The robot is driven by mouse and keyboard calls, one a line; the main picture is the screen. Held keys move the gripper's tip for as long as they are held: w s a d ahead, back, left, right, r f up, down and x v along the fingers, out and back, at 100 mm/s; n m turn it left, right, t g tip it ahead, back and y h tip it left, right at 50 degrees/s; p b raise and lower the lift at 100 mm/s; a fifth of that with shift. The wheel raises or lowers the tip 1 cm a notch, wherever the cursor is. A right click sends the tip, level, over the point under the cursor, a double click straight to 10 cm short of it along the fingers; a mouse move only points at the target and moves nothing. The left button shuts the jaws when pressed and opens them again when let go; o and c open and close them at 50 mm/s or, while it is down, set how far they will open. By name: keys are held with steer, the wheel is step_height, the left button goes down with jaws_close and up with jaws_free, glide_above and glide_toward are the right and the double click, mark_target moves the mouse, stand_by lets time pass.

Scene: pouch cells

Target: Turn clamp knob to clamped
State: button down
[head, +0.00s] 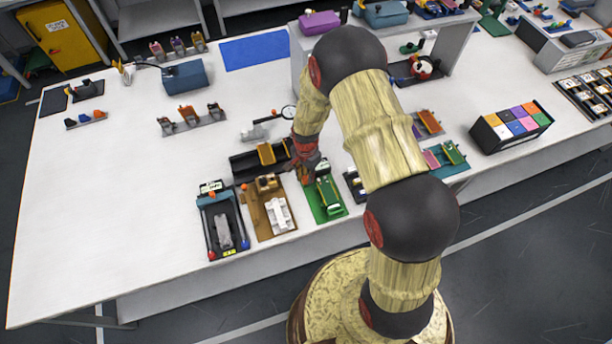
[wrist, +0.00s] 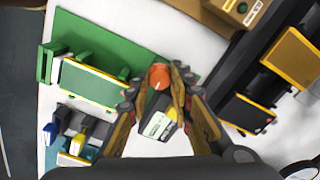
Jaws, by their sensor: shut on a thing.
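The clamp knob (wrist: 159,76) is a round orange-red knob with a pale mark. It sits at the edge of a green fixture plate (wrist: 118,43) in the wrist view. My gripper (wrist: 161,80) has its fingertips closed in on either side of the knob. In the head view my gripper (head: 306,175) is down at the back left edge of the green fixture (head: 337,210), and the knob is hard to make out there. A dark block with a white and yellow label (wrist: 157,124) shows between the fingers. I cannot read the knob's setting.
A brown fixture (head: 262,225) stands just left of the green one, and a black tray (head: 213,215) lies further left. A black rail with a yellow part (head: 245,167) is close behind.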

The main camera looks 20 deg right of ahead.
mark_target(306, 178)
steer(key=c, duration=1.8)
jaws_free()
steer(key=shift+c, duration=0.2)
step_height(306, 178, up, 12)
